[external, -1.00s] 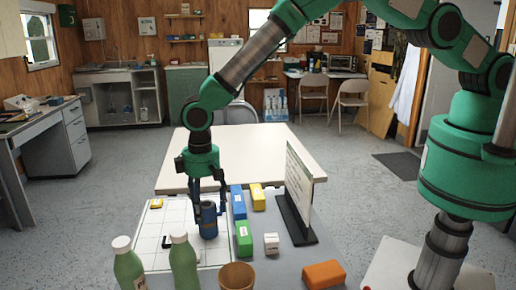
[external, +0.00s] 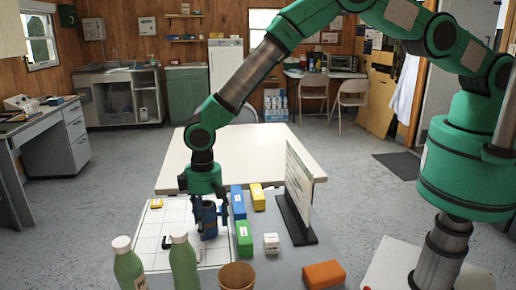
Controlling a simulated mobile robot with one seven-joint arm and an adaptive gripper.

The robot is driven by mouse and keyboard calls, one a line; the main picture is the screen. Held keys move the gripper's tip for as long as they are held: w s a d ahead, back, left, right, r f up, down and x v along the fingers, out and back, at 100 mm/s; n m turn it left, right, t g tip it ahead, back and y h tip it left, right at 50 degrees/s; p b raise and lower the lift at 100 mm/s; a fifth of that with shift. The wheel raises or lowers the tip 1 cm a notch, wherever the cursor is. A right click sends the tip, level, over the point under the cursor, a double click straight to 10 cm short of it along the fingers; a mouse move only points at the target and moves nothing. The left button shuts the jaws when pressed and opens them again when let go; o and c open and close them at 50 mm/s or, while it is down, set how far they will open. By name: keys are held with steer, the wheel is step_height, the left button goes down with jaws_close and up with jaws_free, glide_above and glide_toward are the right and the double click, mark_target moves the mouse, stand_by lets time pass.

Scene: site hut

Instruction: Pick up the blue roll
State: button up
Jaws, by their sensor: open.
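The blue roll (external: 209,229) stands upright on the white gridded board (external: 158,238), near the board's right edge. My gripper (external: 209,224) points down over it, with its fingers apart on the left and right sides of the roll. The fingers reach down around the roll's upper part. I cannot tell whether either finger touches it. My gripper partly hides the top of the roll.
Right of the roll stand a green box (external: 244,238), a blue box (external: 238,202), a yellow box (external: 257,196) and a white cube (external: 271,243). A sign (external: 299,190) stands farther right. Green bottles (external: 183,265), a brown cup (external: 237,277) and an orange block (external: 323,274) are in front.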

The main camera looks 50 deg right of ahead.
mark_target(206, 204)
steer(key=shift+c, duration=0.5)
steer(key=c, duration=1.3)
steer(key=shift+o, duration=0.2)
steer(key=shift+r, duration=0.1)
steer(key=shift+r, duration=4.95)
